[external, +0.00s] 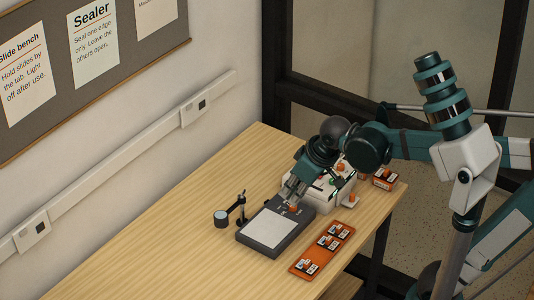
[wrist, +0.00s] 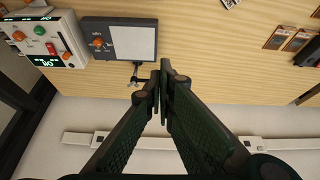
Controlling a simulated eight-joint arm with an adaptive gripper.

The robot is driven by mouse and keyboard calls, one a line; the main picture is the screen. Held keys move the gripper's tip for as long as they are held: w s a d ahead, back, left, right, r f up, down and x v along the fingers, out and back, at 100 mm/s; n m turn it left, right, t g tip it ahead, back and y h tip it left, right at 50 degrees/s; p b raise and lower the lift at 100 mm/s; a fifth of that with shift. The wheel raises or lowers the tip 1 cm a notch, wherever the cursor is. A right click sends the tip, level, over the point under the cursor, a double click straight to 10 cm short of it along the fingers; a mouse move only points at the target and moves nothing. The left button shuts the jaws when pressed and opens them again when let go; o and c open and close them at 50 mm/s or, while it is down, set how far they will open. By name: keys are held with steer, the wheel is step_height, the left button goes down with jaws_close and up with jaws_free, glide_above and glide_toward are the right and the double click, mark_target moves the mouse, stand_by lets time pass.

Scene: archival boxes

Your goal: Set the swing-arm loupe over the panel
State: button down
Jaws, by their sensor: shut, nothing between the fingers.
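The light panel is a pale screen (external: 271,228) in a dark grey housing, and it also shows in the wrist view (wrist: 133,42). An orange knob (external: 293,209) sits at one end of the housing. The swing-arm loupe (external: 222,215) has a round lens on a black jointed arm and post. Its lens is beside the panel, to the left, not over it. In the wrist view the loupe arm (wrist: 136,73) shows small at the panel's edge, close to my fingertips in the picture. My gripper (wrist: 163,72) is shut and empty; in the external view it is near the knob end.
A white box with coloured buttons (wrist: 42,38) stands beside the panel's knob end. An orange tray (external: 322,250) with several labelled slides lies to the panel's right. A small labelled box (external: 384,180) is at the far table corner. The table left of the loupe is clear.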

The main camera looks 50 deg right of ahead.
steer(key=w+a+r+g+p, duration=0.1)
steer(key=w+g+p, duration=0.15)
steer(key=w, duration=0.75)
steer(key=w+r+g+p, duration=0.1)
steer(key=w+r+p, duration=0.15)
steer(key=w, duration=0.65)
steer(key=w+a+f+g+p, duration=0.1)
steer(key=w+f+g+p, duration=0.1)
steer(key=w+f, duration=0.5)
steer(key=w+a+f+n+g+p, duration=0.1)
steer(key=w+f+p, duration=0.4)
steer(key=w, duration=0.6)
steer(key=shift+w+a+f+g, duration=0.3)
steer(key=shift+f+g, duration=0.35)
steer(key=shift+f, duration=0.2)
steer(key=shift+f, duration=0.1)
steer(key=s+d+f, duration=0.1)
steer(key=s+f, duration=0.5)
steer(key=f, duration=0.3)
steer(key=shift+s+f+p, duration=0.2)
steer(key=shift+f+p, duration=0.05)
steer(key=shift+p, duration=0.05)
